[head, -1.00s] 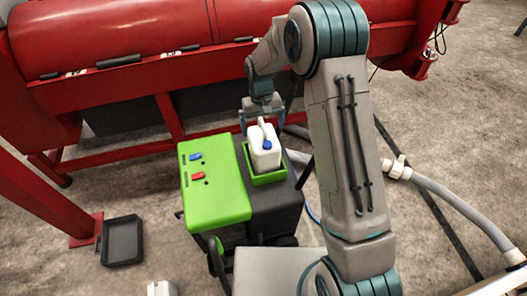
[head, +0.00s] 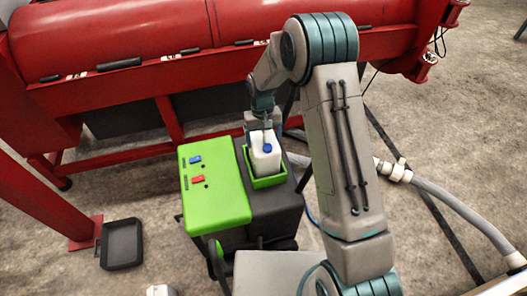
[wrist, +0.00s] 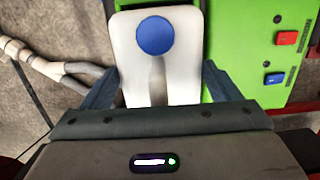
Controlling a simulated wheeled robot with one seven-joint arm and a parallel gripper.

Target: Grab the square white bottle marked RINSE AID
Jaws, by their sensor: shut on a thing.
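A square white bottle (head: 264,160) with a blue cap stands upright in a green tray (head: 268,182) on the machine in the head view. No RINSE AID marking can be read on it. My gripper (head: 262,130) is shut on the bottle near its top, coming from behind it. In the wrist view the bottle (wrist: 128,50) and its round blue cap show between the two fingers (wrist: 158,88), one on each side. Part of the bottle's body is hidden by the gripper's palm in that view.
The machine has a bright green panel (head: 215,190) with blue and red switches, left of the tray. A big red drum machine (head: 130,70) stands behind. A black pan (head: 122,244) lies on the floor at left. A grey hose (head: 440,190) runs at right.

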